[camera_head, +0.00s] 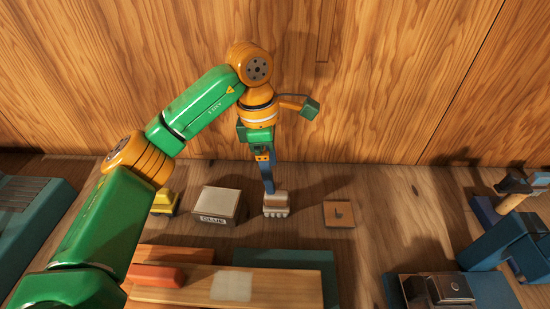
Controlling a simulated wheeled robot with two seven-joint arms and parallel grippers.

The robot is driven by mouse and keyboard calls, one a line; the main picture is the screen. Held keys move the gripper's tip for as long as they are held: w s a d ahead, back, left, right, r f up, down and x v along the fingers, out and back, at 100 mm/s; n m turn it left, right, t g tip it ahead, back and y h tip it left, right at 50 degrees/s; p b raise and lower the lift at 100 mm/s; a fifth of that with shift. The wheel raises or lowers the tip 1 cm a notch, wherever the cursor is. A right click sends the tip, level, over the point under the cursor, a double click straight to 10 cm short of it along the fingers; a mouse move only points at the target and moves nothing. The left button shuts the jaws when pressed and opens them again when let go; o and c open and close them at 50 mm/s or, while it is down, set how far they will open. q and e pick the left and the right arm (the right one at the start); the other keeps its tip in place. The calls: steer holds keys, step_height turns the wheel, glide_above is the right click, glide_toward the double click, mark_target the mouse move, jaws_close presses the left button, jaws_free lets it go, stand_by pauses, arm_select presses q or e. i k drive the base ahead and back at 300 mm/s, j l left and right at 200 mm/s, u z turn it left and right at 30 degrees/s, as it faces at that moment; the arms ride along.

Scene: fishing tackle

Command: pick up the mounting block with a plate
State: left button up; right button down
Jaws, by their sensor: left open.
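A small square wooden block (338,214) with a small dark piece on its top lies flat on the wooden work surface, right of centre. It looks like the mounting block with a plate. My left gripper (269,188) hangs down from the orange and green wrist, left of this block and apart from it. I see it nearly edge-on; it is open. Its tip is just above or touching a pale brush-like piece (276,205); I cannot tell which. My right gripper is out of view.
A box marked GLUE (216,205) and a yellow object (164,203) stand to the left. A wooden board (200,284) with a red item (156,275) lies in front. A dark metal device (451,288) and blue equipment (505,241) stand at the right. A wooden wall (390,80) rises behind.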

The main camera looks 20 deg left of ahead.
mark_target(449, 290)
steer(key=k, duration=1.5)
